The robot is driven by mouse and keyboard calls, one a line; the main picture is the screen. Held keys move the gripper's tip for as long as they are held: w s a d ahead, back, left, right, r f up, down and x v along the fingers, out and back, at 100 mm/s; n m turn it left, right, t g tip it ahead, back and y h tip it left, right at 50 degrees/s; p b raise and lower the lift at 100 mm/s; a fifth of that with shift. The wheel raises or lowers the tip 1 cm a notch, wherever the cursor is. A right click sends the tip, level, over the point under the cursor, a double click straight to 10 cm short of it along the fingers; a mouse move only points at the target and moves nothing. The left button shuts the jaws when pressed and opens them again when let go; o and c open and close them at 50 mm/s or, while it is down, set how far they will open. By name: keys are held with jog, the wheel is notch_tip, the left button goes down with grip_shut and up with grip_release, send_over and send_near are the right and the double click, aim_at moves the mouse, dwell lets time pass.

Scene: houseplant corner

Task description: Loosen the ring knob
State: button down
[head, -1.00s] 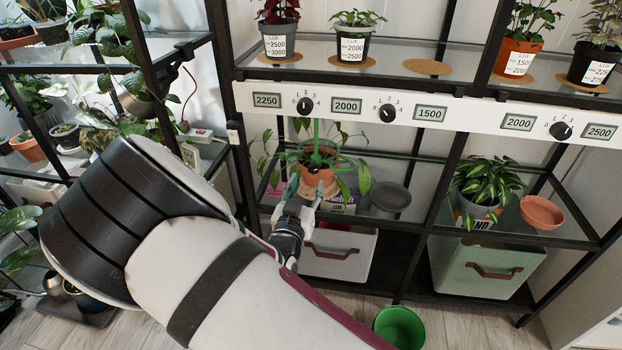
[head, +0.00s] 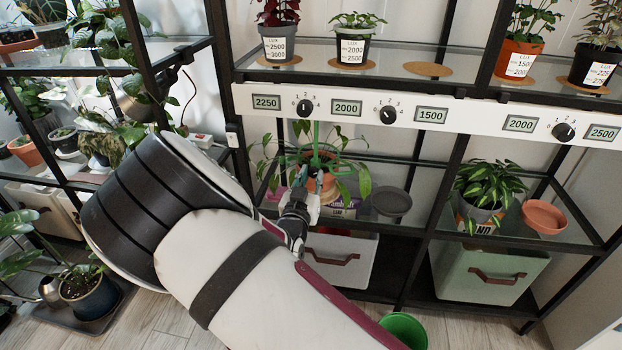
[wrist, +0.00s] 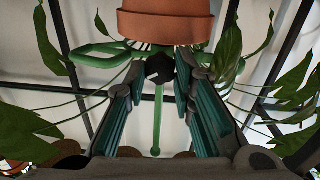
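The ring knob (wrist: 159,68) is a small dark faceted knob on the green plant support, just below the terracotta pot (wrist: 166,22) in the wrist view. My gripper (wrist: 160,80) is open, with its teal-padded fingers on either side of the knob. A gap shows at least on the left; I cannot tell whether the right fingertip touches. In the head view, my gripper (head: 300,180) is in front of the potted plant, and the green ring (head: 338,166) shows around its stems. I cannot make out the knob in the head view.
Long leaves hang on both sides of my gripper. A grey saucer (head: 391,202) lies right of the pot on the glass shelf. The white dial panel (head: 460,112) runs above. A white drawer box (head: 345,262) and a green bucket (head: 404,330) are below.

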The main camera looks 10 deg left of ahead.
jog(key=shift+n, duration=0.3)
jog(key=n+p, duration=0.1)
jog(key=n, duration=0.2)
jog(key=shift+n, duration=0.3)
jog(key=n+p, duration=0.1)
jog(key=n, duration=0.2)
jog(key=shift+n, duration=0.4)
jog(key=n+p, duration=0.1)
jog(key=n, duration=0.2)
jog(key=shift+f+n+t, duration=0.1)
jog(key=shift+n+t, duration=0.2)
jog(key=n+p, duration=0.1)
jog(key=n, duration=0.3)
jog(key=shift+y, duration=0.3)
jog(key=n, duration=0.4)
jog(key=shift+s+n+y, duration=0.1)
jog(key=shift+n+y, duration=0.2)
jog(key=shift+n, duration=0.1)
jog(key=n, duration=0.3)
jog(key=shift+f+n, duration=0.1)
jog(key=shift+n, duration=0.3)
jog(key=n, duration=0.6)
jog(key=shift+d+n+y, duration=0.1)
jog(key=shift+n+y, duration=0.3)
jog(key=shift+b, duration=0.3)
